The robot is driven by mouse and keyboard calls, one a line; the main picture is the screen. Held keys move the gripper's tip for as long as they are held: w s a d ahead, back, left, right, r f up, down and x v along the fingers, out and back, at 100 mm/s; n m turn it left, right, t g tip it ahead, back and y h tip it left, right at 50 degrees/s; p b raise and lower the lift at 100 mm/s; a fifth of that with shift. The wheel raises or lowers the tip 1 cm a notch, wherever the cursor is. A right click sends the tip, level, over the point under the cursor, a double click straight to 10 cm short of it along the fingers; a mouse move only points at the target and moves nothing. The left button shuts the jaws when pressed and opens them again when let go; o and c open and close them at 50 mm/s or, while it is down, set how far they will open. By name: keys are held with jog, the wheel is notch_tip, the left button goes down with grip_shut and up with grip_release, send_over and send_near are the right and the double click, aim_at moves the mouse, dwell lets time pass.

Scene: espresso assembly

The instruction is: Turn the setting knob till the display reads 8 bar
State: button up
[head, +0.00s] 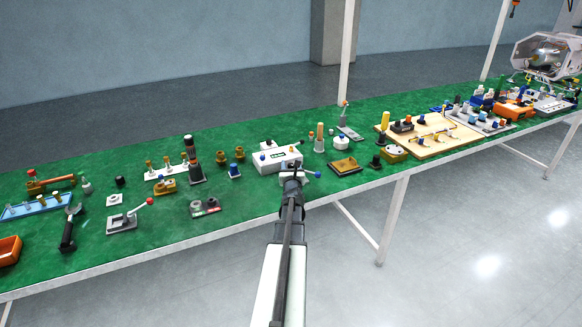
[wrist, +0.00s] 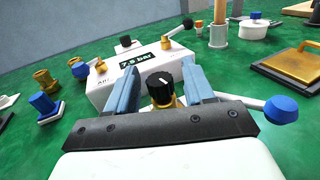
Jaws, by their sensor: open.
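The white control box (head: 268,163) stands on the green table, and its front fills the middle of the wrist view (wrist: 108,95). Its display (wrist: 136,61) reads about 7.5 bar; the last digit is not sharp. The setting knob (wrist: 161,84) is black with a white mark and a gold-coloured collar below it. My gripper (wrist: 160,78) is open, with one blue-grey finger on each side of the knob. A gap shows between each finger and the knob. In the head view my gripper (head: 292,175) is at the box's front and hides the knob.
A blue-ended lever (wrist: 280,109) sticks out right of my gripper. A black knob and a gold-based lever (wrist: 168,43) stand on or behind the box. Brass fittings (wrist: 45,80) and a blue-based part (wrist: 44,105) stand to the left. A gold-topped plate (wrist: 290,62) lies to the right.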

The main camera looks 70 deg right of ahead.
jog(key=shift+a, duration=0.1)
jog(key=v, duration=1.3)
jog(key=shift+s+a, duration=0.1)
jog(key=shift+a, duration=0.2)
jog(key=shift+o, duration=0.2)
